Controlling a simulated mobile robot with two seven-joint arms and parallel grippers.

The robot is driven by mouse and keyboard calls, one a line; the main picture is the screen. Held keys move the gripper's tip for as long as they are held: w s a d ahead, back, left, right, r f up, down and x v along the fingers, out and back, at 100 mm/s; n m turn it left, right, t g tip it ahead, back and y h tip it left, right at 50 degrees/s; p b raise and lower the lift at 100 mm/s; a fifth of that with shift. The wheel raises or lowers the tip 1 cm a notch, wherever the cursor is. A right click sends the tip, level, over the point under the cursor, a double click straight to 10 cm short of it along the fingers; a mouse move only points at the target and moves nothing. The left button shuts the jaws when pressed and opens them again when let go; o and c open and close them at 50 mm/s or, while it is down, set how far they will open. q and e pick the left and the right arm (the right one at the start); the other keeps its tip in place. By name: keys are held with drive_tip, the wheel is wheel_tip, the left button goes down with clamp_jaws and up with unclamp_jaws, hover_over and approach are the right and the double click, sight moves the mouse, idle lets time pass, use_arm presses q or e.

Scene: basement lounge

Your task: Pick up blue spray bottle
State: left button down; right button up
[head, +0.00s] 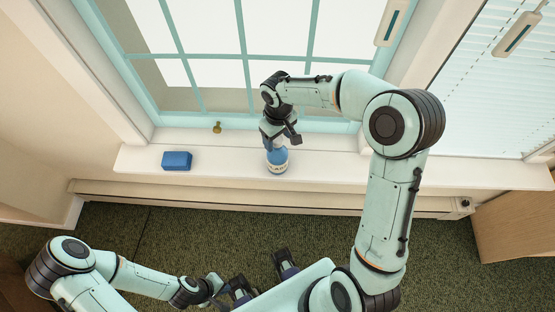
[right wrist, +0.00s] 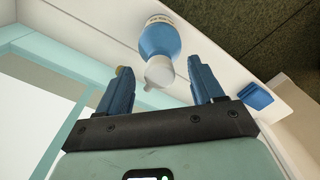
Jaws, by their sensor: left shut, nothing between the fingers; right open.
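The blue spray bottle (head: 277,160) stands on the white windowsill in the head view, with my right gripper (head: 280,140) directly over its top. In the right wrist view the bottle (right wrist: 160,42) has a blue body, a pale label and a whitish spray head. The spray head lies between the two open fingers of my right gripper (right wrist: 152,90), with gaps on both sides.
A blue box-like block (head: 177,161) lies on the windowsill (head: 340,170) left of the bottle; it also shows in the right wrist view (right wrist: 257,96). A small brass window latch (head: 217,127) is behind. The window stands close behind my right gripper. The sill right of the bottle is clear.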

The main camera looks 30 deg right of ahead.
sight(277, 157)
drive_tip(key=f, duration=0.4)
drive_tip(key=shift+w, duration=0.25)
clamp_jaws()
drive_tip(key=shift+r, duration=0.1)
idle(1.0)
